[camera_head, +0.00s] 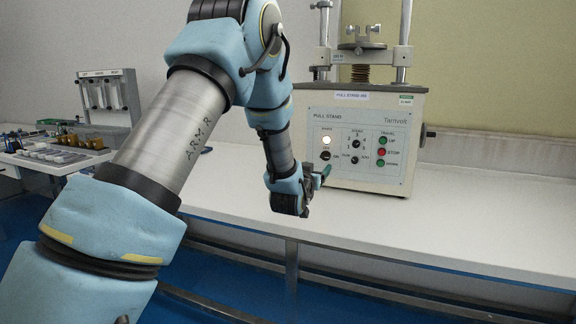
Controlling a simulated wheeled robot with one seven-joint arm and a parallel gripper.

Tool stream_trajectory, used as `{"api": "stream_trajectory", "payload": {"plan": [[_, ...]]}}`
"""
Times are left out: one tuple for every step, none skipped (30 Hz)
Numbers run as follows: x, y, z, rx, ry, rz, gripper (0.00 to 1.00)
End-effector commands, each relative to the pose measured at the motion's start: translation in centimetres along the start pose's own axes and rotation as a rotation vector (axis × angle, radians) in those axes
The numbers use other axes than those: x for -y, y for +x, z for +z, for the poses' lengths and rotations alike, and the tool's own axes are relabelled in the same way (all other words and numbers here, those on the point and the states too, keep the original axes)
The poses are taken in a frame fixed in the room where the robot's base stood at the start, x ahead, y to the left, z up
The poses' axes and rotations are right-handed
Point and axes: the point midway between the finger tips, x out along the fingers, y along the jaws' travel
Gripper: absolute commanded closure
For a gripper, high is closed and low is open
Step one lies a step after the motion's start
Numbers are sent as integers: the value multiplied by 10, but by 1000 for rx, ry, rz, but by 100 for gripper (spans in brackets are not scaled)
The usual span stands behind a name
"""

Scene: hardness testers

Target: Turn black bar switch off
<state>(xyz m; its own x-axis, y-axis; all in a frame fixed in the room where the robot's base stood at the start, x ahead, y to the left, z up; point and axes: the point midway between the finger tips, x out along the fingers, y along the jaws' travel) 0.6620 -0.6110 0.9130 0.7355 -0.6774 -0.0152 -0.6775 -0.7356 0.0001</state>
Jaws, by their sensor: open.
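The grey pull stand (311,118) stands on the white bench with its control panel facing me. A white lamp (326,140) glows at the panel's left. Just below it is a small dark switch (326,155), which looks like the black bar switch; its exact position is too small to tell. My gripper (323,176) is open and empty, in front of the panel's lower left. A teal fingertip shows just below the switch; whether it touches the panel I cannot tell. My wrist hides part of the gripper and of the panel's lower left edge.
Two black knobs (355,144) sit right of the switch. Green and red buttons (381,152) are further right. The white bench (450,220) is clear to the right. A side table (60,165) with small items stands at the left.

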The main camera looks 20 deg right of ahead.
Motion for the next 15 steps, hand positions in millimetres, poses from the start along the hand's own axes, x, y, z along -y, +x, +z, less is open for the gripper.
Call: {"api": "stream_trajectory", "payload": {"plan": [[-4, 3, 0, -12, 0, 6, 25], [-5, 4, 0, -16, 0, 7, 25], [-6, 7, -1, -18, 0, 8, 25], [-5, 10, -2, -19, 0, 7, 25], [-5, 13, -2, -19, 0, 7, 25], [-5, 19, -3, -19, 0, 7, 25], [-5, 24, -3, -19, 0, 7, 25], [-5, 29, -3, -17, 0, 7, 25], [-5, 36, -4, -19, 0, 6, 25], [-5, 42, -4, -19, 0, 6, 25], [-5, 48, -3, -17, 0, 6, 25], [-5, 56, -4, -18, 0, 6, 25], [-5, 62, -4, -17, 0, 6, 25], [-5, 67, -4, -17, 0, 6, 25], [-5, 74, -4, -18, 0, 6, 25]]}}
